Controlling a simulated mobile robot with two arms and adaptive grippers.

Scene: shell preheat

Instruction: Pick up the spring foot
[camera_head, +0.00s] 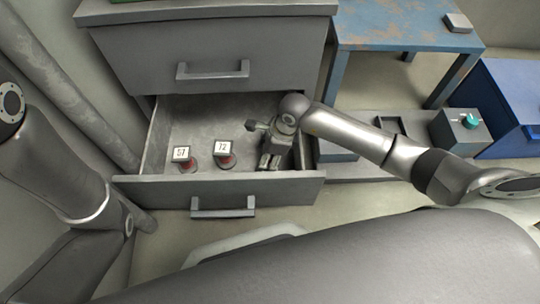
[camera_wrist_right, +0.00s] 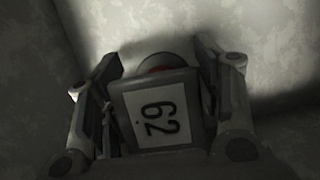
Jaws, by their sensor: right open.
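My right gripper (camera_head: 270,162) is inside the open drawer, near its right side. In the right wrist view its two fingers (camera_wrist_right: 160,95) are open, one on each side of a small part with a white number tag (camera_wrist_right: 158,118). A round reddish piece (camera_wrist_right: 160,63) shows behind the tag. I cannot tell whether the fingers touch the part, and in the head view the gripper hides it. Two similar tagged parts, marked 57 (camera_head: 182,155) and 72 (camera_head: 224,150), stand in the drawer to the left. I cannot tell which is the spring foot. My left gripper is out of view.
The open grey drawer (camera_head: 265,188) has a raised front wall with a handle, below a closed drawer (camera_head: 212,70). A blue table (camera_head: 405,25), a grey box with a teal knob (camera_head: 460,128) and a blue cabinet (camera_head: 510,100) stand to the right. The drawer's left part has bare floor.

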